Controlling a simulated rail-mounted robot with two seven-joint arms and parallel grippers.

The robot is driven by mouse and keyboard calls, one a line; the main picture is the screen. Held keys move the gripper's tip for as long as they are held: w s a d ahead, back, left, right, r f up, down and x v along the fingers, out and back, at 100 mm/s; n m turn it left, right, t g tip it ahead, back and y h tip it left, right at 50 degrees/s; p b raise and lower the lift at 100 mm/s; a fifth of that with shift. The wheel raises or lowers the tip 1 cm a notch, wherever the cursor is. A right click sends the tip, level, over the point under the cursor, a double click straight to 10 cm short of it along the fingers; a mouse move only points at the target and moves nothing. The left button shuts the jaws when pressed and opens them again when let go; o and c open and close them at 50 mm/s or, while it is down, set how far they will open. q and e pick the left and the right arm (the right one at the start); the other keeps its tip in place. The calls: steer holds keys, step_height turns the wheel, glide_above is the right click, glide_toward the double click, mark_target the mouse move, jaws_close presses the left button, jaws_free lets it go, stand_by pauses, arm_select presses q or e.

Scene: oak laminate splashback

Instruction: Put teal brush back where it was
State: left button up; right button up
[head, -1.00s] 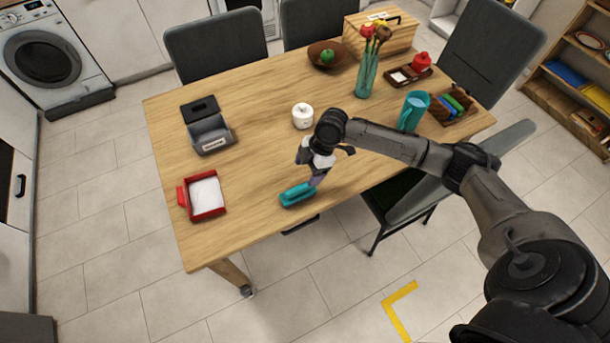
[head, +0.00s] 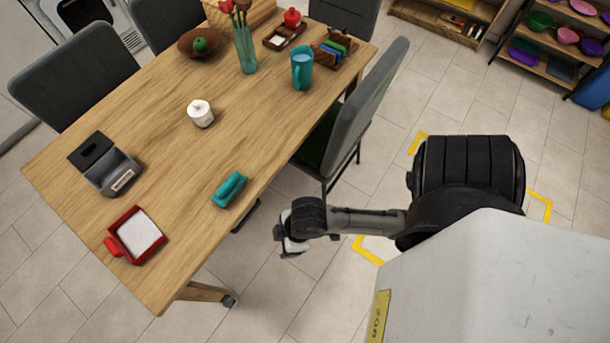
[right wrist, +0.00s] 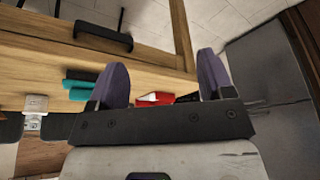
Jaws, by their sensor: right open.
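The teal brush (head: 229,189) lies on the wooden table (head: 165,150) near its front edge, with nothing touching it. My right gripper (head: 290,250) is off the table, out beyond its front edge, to the right of the brush and apart from it. In the right wrist view its two fingers (right wrist: 162,82) stand wide apart with nothing held between them. The teal brush also shows there (right wrist: 80,84), behind and beside the left finger, partly hidden. My left gripper is in neither current view.
A red tray with white contents (head: 118,245), a grey box (head: 104,178) and a white lidded pot (head: 201,113) stand on the table. A teal mug (head: 302,68) and vase (head: 245,50) stand farther back. A chair (head: 362,110) is at the right side. Floor near the gripper is clear.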

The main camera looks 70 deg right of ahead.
steer(key=s+m, duration=0.1)
steer(key=s+d+r+m+h, duration=0.1)
steer(key=s, duration=0.1)
steer(key=s+d+m, duration=0.1)
steer(key=shift+s+r+h, duration=0.2)
steer(key=shift+h, duration=0.1)
